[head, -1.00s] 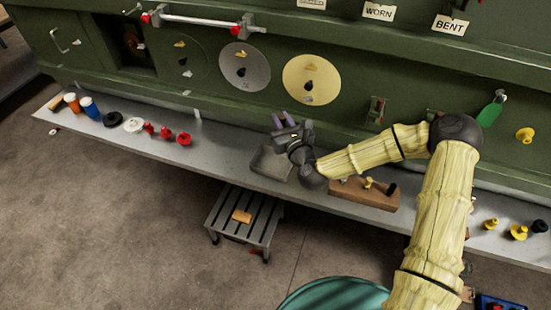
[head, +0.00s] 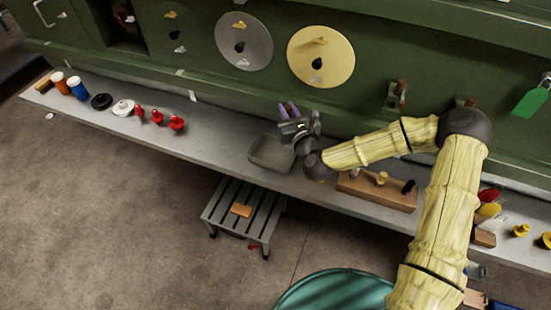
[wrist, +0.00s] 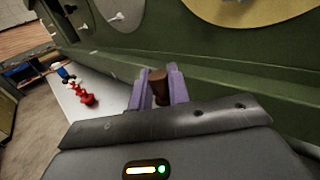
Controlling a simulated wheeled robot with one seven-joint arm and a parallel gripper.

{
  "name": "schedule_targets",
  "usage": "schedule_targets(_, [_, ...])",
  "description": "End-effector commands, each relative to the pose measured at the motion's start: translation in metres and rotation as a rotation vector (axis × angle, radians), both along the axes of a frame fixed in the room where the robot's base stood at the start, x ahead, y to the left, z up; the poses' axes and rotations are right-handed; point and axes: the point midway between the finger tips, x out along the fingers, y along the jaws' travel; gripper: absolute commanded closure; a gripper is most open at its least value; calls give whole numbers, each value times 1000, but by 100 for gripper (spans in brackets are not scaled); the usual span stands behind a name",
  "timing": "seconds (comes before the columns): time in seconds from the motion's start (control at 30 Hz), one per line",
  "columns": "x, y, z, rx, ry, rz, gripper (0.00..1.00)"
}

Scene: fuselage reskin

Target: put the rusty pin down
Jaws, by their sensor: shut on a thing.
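My gripper (head: 289,110) is above the grey shelf, in front of the green fuselage wall and by the back right of a shallow grey tray (head: 257,160). In the wrist view its two purple fingers (wrist: 157,90) are shut on the brown rusty pin (wrist: 158,86). The pin stands between the fingertips, and its lower part is hidden by the gripper body.
A wooden block (head: 376,190) with pins stands right of the tray. Red knobs (head: 157,117) and blue and orange-capped jars (head: 78,88) stand on the shelf's left. Another brown pin (head: 399,88) sits in a wall bracket. A slatted stool (head: 230,217) stands below.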

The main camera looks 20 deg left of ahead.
Motion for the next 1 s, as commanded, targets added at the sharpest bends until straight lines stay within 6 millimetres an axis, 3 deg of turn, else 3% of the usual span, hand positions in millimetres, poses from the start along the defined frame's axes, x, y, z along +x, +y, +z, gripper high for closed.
schedule_targets(0.37, [0, 0, -2, 0, 0, -1, 100])
schedule_targets(0.73, [0, 0, -56, -1, 2, 0, 100])
schedule_targets(1.0, [1, -1, -64, 1, -1, -1, 100])
